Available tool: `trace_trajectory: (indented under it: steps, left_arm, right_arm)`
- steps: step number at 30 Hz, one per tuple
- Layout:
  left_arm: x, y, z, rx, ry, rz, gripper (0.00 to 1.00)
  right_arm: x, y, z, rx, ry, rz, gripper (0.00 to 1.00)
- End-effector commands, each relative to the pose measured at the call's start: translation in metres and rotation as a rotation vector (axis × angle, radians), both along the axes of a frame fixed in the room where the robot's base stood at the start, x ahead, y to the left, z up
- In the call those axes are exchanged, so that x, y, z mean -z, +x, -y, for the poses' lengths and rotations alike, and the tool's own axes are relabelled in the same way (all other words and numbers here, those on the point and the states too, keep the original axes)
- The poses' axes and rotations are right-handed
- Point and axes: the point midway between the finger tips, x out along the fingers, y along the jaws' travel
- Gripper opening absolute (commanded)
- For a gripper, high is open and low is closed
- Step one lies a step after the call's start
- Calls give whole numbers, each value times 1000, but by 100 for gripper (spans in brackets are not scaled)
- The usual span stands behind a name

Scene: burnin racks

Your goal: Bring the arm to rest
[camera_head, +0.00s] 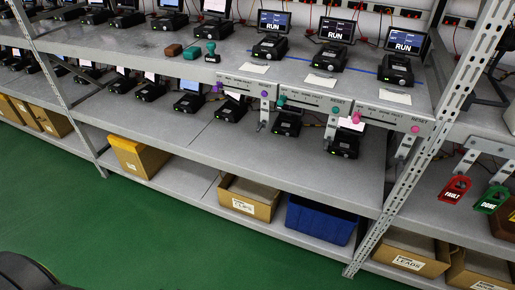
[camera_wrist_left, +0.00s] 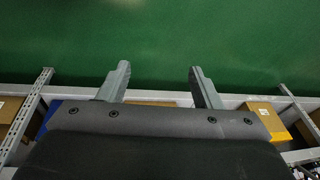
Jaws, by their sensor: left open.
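My left gripper (camera_wrist_left: 158,82) shows in the left wrist view. Its two grey fingers are wide apart with nothing between them, over green floor. In that view the lower shelf edge and boxes lie behind the gripper's dark body. No gripper shows in the head view; only a dark rounded part, which seems to be mine, is at the bottom left corner. My right gripper is in neither view.
A grey metal rack (camera_head: 300,170) holds several small devices with screens, some reading RUN. Cardboard boxes (camera_head: 248,197) and a blue bin (camera_head: 320,220) stand on the bottom shelf. Red and green tags (camera_head: 455,190) hang at right. The green floor (camera_head: 150,235) in front is clear.

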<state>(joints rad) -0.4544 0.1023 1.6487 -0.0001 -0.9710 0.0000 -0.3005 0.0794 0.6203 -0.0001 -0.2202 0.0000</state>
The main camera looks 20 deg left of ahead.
Motion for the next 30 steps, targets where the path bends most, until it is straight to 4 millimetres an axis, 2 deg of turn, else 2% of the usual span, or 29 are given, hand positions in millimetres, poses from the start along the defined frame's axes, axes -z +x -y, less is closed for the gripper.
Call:
trace_trajectory:
  steps: [1, 6, 12, 15, 21, 25, 30]
  left_arm:
    - [20, -8, 0, -1, -4, -17, 59]
    - [76, -35, 1, -1, -12, -45, 59]
    - [130, -79, 5, -1, -24, -79, 59]
    - [151, -104, 7, 0, -28, -96, 59]
    - [175, -143, 12, 1, -35, -118, 59]
    - [180, -155, 13, 2, -37, -122, 59]
    - [181, -159, 14, 2, -37, -123, 59]
  right_arm:
    - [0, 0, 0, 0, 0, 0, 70]
    - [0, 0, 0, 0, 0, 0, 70]
    - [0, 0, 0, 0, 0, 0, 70]
    - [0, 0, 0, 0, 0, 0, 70]
    - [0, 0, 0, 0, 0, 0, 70]
    - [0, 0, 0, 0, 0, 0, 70]
    - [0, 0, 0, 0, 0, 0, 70]
